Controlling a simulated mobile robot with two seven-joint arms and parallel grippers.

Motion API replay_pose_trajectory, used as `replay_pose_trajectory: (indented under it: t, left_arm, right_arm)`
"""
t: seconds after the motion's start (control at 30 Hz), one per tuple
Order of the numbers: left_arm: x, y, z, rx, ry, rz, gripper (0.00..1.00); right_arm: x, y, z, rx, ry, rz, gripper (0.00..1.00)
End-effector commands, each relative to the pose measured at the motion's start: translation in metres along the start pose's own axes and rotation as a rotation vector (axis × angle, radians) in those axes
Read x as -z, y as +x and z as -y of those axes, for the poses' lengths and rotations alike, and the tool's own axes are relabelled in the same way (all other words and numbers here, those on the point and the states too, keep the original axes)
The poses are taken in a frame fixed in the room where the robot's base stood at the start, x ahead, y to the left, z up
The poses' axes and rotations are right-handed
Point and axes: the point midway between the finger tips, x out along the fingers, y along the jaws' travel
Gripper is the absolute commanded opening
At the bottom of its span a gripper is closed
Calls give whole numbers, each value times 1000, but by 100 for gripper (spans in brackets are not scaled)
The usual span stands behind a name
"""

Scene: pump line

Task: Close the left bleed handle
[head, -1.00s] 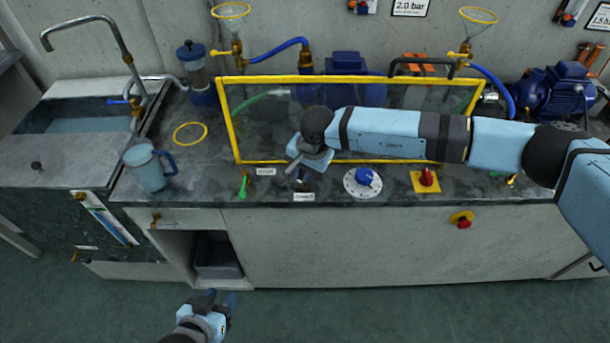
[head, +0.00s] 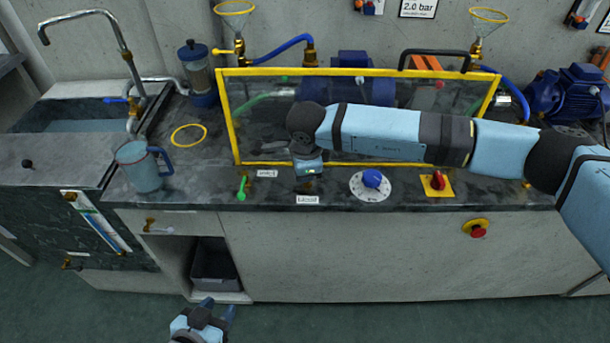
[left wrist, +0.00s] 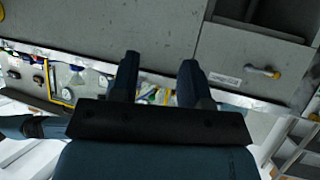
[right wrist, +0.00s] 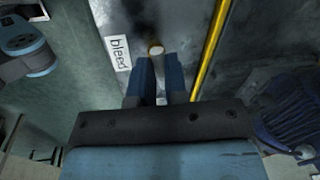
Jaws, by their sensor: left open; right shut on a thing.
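My right gripper (head: 308,172) reaches down at the counter's front, before the yellow-framed clear panel. In the right wrist view (right wrist: 158,88) its fingers are shut on the left bleed handle (right wrist: 156,50), a pale stub with a brass-coloured rim. Most of the handle is hidden between the fingers, so its turn cannot be read. The bleed label (right wrist: 118,53) lies beside it, and shows in the head view (head: 308,199) just before the gripper. My left gripper (head: 217,305) is open and empty, low in front of the cabinet; its fingers stand apart in the left wrist view (left wrist: 160,75).
A green handle (head: 241,187) stands left of my right gripper. A white dial with a blue knob (head: 371,180) and a red switch (head: 437,182) are to the right. The yellow-framed panel (head: 235,140) stands close behind. A jug (head: 143,170) is at the counter's left.

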Motion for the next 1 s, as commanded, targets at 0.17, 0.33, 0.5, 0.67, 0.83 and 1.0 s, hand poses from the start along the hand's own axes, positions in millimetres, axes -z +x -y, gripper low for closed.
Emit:
replay_pose_trajectory:
  t: [0.17, 0.33, 0.5, 0.67, 0.83, 1.0]
  left_arm:
    - [-5, 3, -1, -4, -3, -3, 43]
    - [-1, 2, -2, -8, -8, -14, 43]
    - [1, 2, -3, -10, -10, -21, 43]
    - [0, 2, -3, -10, -10, -20, 43]
    - [-1, 2, -3, -10, -10, -17, 43]
    - [-2, 3, -3, -10, -10, -16, 43]
  right_arm:
    - [0, 2, 1, 1, 101, -20, 0]
    - [-1, 1, 1, 0, 165, -33, 0]
    - [-1, 0, 2, 0, 197, -39, 0]
    - [-1, 0, 2, 0, 206, -41, 0]
    - [-1, 0, 2, 0, 207, -41, 0]
    - [-1, 0, 2, 0, 207, -41, 23]
